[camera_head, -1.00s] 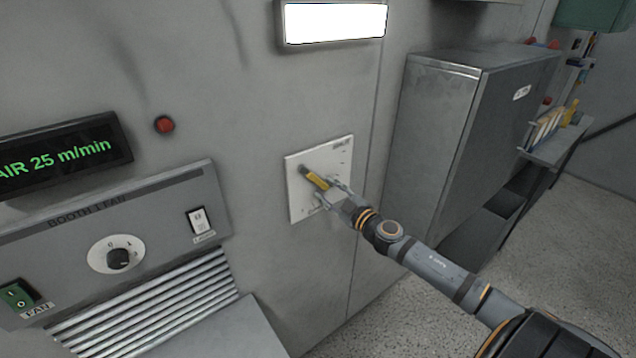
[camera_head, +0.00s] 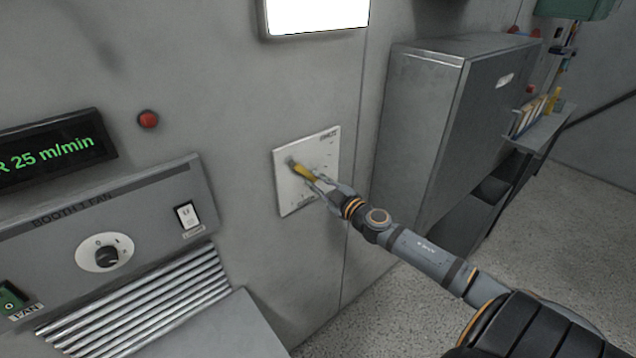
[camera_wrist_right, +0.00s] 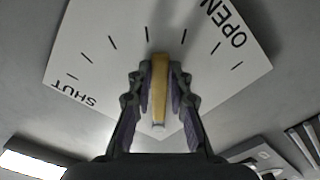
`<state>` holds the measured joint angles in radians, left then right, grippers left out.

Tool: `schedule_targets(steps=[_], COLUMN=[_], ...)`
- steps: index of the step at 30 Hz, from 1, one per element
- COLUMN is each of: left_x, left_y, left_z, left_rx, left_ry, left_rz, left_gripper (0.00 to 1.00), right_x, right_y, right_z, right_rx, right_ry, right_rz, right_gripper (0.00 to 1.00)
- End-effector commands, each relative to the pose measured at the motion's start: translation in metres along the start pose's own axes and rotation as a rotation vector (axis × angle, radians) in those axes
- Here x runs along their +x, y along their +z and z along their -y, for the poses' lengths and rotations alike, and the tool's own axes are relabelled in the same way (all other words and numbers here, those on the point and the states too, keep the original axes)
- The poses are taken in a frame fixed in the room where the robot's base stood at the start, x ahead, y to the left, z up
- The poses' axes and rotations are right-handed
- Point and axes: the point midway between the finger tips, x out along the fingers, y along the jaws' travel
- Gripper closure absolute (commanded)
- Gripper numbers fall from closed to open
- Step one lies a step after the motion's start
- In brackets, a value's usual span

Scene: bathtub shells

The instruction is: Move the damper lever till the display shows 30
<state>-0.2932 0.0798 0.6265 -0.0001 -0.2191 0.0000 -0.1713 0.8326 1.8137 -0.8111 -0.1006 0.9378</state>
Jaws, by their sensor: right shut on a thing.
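The damper lever (camera_head: 304,171) is a yellow handle on a white plate (camera_head: 291,200) on the grey wall. My right gripper (camera_head: 316,180) is shut on the lever. In the right wrist view the yellow lever (camera_wrist_right: 158,90) stands between the two fingers of my right gripper (camera_wrist_right: 160,80), with scale marks and the words SHUT and OPEN on the plate (camera_wrist_right: 92,50). The display (camera_head: 50,152) at the left reads 25 m/min in green, its left end cut off by the picture edge. My left gripper is not in view.
A booth fan panel (camera_head: 140,222) with a black knob (camera_head: 107,256) and a white switch (camera_head: 187,215) is at the lower left. A red button (camera_head: 148,119) sits above it. A grey metal cabinet (camera_head: 415,120) stands right of the plate.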

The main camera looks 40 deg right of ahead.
Motion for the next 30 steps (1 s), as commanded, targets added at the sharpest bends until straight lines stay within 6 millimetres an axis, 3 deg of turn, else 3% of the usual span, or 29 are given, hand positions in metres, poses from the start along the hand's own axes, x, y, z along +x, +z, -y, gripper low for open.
schedule_targets(steps=[6,13,14,19,30], left_x=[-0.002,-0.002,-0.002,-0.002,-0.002], left_y=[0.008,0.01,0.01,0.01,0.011], left_z=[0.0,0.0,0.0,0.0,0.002], left_rx=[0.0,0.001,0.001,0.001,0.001], left_ry=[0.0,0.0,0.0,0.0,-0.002], left_rz=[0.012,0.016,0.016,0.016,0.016], left_gripper=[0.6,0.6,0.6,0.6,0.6], right_x=[0.0,0.0,0.0,0.0,0.0], right_y=[-0.001,-0.001,-0.001,-0.001,-0.006], right_z=[0.015,0.015,0.015,0.015,0.01], right_rx=[0.136,0.138,0.138,0.137,0.134], right_ry=[0.001,0.0,0.0,0.0,0.001], right_rz=[0.0,0.0,0.0,0.0,-0.002], right_gripper=[1.0,1.0,0.8,0.58,0.58])
